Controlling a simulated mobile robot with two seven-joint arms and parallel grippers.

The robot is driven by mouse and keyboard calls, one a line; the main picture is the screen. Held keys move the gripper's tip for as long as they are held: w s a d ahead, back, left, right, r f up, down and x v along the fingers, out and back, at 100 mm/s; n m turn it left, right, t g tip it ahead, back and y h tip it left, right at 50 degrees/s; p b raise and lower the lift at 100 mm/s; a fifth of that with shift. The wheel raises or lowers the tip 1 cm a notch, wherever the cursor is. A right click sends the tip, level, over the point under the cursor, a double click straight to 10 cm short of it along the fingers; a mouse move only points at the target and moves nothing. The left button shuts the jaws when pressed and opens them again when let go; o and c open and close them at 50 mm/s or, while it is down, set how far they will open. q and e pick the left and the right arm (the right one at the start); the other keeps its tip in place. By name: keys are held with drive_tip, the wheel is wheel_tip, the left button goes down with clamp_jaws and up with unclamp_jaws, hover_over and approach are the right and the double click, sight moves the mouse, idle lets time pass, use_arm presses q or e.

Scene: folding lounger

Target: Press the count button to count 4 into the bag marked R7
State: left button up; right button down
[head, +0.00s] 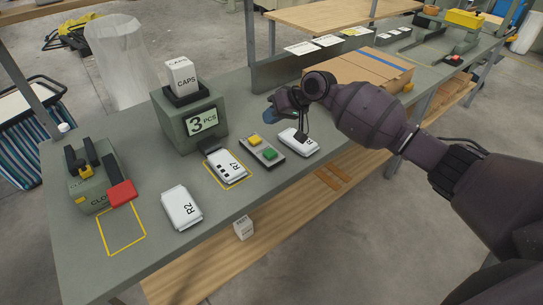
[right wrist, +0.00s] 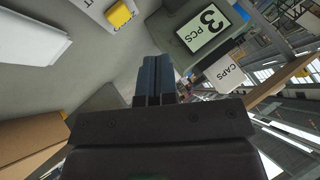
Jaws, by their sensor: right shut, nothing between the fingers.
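The counter (head: 190,125) shows "3 PCS", and its display (right wrist: 208,27) also shows in the right wrist view. The white bag marked R7 (head: 226,167) lies in the yellow outline in front of the counter. Beside it is a button panel (head: 249,145) with a yellow button (head: 256,140) and a green button (head: 270,153); their labels are too small to read in the head view. The yellow button also shows in the right wrist view (right wrist: 120,14). My right gripper (head: 269,116) is shut and empty, above the table behind the panel, apart from both buttons. My left gripper is not in view.
A bag marked R2 (head: 182,208) lies at the left, and another white bag (head: 299,142) lies right of the panel. A closing device with a red handle (head: 122,193) stands far left. A CAPS box (head: 181,76) tops the counter. A cardboard box (head: 360,72) lies behind my right arm.

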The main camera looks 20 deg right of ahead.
drive_tip(key=shift+f, duration=0.1)
drive_tip(key=shift+f, duration=0.1)
idle(0.3)
drive_tip(key=b, duration=0.4)
hover_over(271, 151)
wheel_tip(271, 151, down, 7)
drive_tip(key=shift+s+r, duration=0.1)
drive_tip(key=shift+f, duration=0.85)
idle(0.9)
